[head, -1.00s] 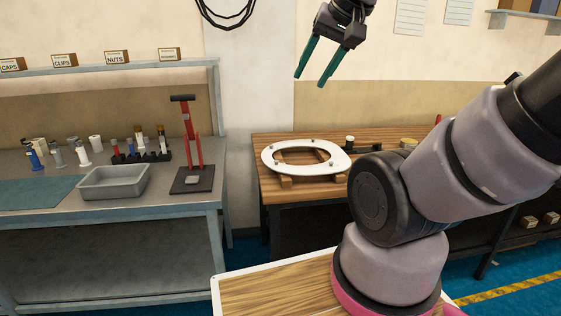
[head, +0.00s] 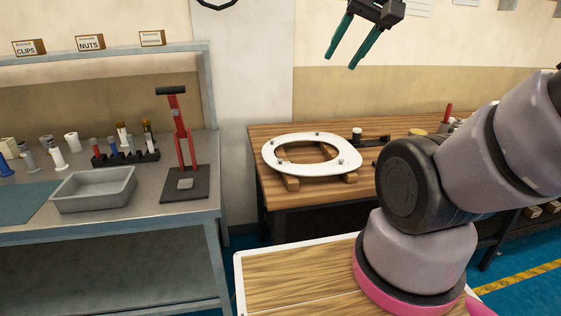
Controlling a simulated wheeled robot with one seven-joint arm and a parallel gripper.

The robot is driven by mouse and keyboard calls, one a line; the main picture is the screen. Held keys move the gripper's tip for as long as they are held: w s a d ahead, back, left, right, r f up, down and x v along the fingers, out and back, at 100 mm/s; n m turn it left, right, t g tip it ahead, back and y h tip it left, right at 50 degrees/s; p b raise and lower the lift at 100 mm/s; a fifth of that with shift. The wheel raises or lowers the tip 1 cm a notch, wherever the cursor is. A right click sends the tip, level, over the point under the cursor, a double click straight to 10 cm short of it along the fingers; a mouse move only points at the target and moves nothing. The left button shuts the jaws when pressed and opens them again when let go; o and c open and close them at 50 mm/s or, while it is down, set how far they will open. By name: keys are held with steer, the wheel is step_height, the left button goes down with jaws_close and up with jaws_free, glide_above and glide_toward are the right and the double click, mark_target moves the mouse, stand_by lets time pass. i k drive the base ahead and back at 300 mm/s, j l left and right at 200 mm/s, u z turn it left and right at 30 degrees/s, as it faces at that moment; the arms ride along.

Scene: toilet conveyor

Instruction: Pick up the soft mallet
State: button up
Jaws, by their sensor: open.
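My gripper (head: 342,62) hangs open and empty, its two green fingers pointing down, high in front of the wall in the head view. It is well above the wooden table (head: 262,158) and apart from everything on it. A small upright piece with a pale body and dark top (head: 357,135) stands on that table behind the white toilet seat (head: 270,157). A dark bar lies to its right. This may be the soft mallet, but it is small and partly hidden by the seat, so I cannot tell surely.
The seat rests on wooden blocks (head: 291,183). My arm covers part of the table's right side. At left, a grey bench (head: 130,222) holds a grey tray (head: 92,189), a red and black press (head: 181,135) and several small bottles. Open air surrounds my gripper.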

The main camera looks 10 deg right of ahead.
mark_target(356, 134)
steer(key=i+l, duration=0.15)
steer(key=l, duration=0.25)
steer(key=i+l, duration=0.15)
steer(key=l, duration=0.2)
steer(key=i+l, duration=0.15)
steer(key=l, duration=0.25)
steer(key=i+l, duration=0.15)
steer(key=l, duration=0.25)
steer(key=i+l, duration=0.2)
steer(key=l, duration=0.2)
steer(key=i+l, duration=0.15)
steer(key=l, duration=0.2)
